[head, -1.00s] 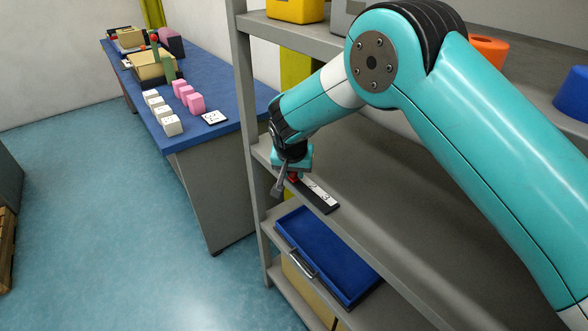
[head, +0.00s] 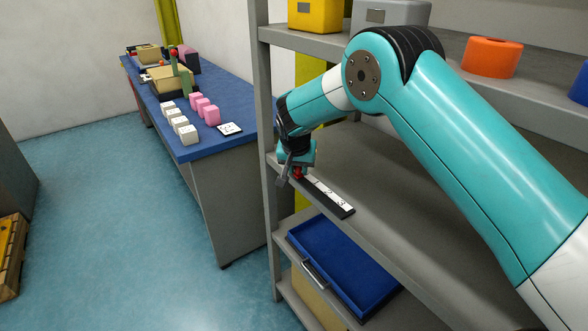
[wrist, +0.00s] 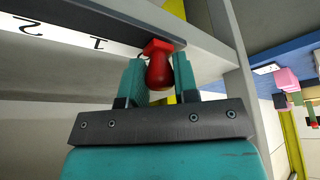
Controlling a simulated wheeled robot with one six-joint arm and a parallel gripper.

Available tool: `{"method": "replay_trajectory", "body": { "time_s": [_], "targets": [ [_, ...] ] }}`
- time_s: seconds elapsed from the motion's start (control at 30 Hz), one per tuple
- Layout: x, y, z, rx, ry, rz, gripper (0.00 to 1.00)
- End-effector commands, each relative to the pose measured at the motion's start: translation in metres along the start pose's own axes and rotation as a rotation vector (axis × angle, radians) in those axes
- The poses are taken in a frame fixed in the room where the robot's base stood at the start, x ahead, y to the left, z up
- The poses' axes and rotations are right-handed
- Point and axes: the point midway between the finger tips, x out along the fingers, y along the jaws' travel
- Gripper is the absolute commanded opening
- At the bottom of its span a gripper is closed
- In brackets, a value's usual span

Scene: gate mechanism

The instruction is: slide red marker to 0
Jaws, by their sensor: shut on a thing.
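The red marker (wrist: 158,68) is a small red knob on a dark rail with a white number strip (wrist: 70,34). In the wrist view it is between the fingers of my gripper (wrist: 159,80), which is shut on it. The digits 1 and 2 show upside down to the left of the marker; no 0 shows. In the head view the rail (head: 345,211) runs along the front edge of a grey shelf, with a 3 near its right end. The marker (head: 298,172) is at the rail's left end, partly hidden by my gripper (head: 291,174).
A blue drawer tray (head: 345,262) is below the rail. The shelf post (head: 265,150) stands just left of my gripper. A blue table (head: 215,105) with pink and white blocks is farther left.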

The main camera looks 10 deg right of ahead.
Motion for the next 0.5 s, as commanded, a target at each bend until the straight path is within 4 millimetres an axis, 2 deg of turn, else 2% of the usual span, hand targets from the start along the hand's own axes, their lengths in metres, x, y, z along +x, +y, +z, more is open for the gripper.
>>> {"method": "replay_trajectory", "body": {
  "time_s": [0.03, 0.13, 0.5],
  "targets": [
    [-0.0018, -0.0028, -0.0029, 0.0, 0.01, -0.01, 0.33],
    [-0.0016, -0.0024, -0.0025, 0.0, 0.008, -0.008, 0.54],
    [-0.0064, -0.0022, -0.0018, 0.0, 0.008, -0.006, 0.54]
  ]
}}
